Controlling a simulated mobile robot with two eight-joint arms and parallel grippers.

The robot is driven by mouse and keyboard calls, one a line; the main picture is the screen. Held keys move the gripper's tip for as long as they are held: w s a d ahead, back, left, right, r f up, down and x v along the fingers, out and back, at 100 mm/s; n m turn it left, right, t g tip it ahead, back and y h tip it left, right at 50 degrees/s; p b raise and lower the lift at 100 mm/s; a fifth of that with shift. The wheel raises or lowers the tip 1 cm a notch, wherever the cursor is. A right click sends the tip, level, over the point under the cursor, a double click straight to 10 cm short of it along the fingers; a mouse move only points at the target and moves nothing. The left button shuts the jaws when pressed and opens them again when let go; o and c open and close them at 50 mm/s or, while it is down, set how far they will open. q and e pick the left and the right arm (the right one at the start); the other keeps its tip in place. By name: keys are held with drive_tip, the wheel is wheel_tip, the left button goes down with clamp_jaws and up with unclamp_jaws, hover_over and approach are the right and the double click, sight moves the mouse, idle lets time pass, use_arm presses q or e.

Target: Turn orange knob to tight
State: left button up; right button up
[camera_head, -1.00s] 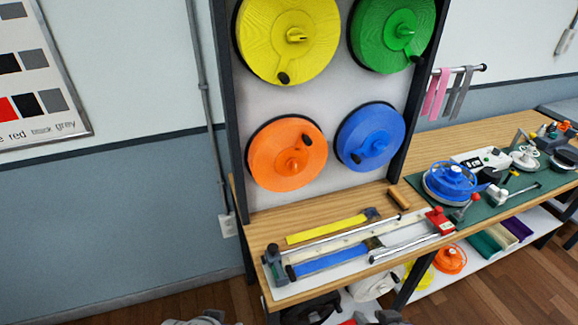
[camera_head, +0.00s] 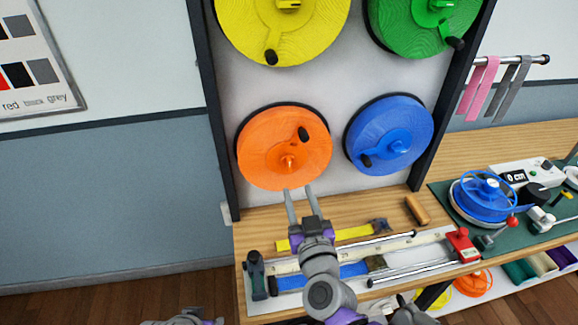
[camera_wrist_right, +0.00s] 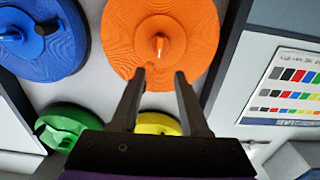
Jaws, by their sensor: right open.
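In the right wrist view, which looks upside down, the orange knob (camera_wrist_right: 159,43) shows beyond my fingertips. My right gripper (camera_head: 300,193) is open and empty, just below the reel's lower edge in the head view and apart from the knob. Of my left arm only a grey part shows at the bottom edge; its fingers are out of view.
A blue reel (camera_head: 392,135) hangs to the right, with yellow (camera_head: 325,35) and green (camera_head: 405,30) reels above. The wooden bench (camera_head: 250,217) below holds a yellow strap, a clamp rail and a wooden handle (camera_head: 417,210). A dark post bounds the panel's left side.

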sight(290, 164)
drive_tip(key=w, duration=0.3)
drive_tip(key=w+a, duration=0.1)
drive_tip(key=w, duration=0.2)
drive_tip(key=w+p, duration=0.1)
drive_tip(key=w, duration=0.2)
drive_tip(key=shift+w+a, duration=0.2)
drive_tip(key=shift+a, duration=0.15)
clamp_jaws()
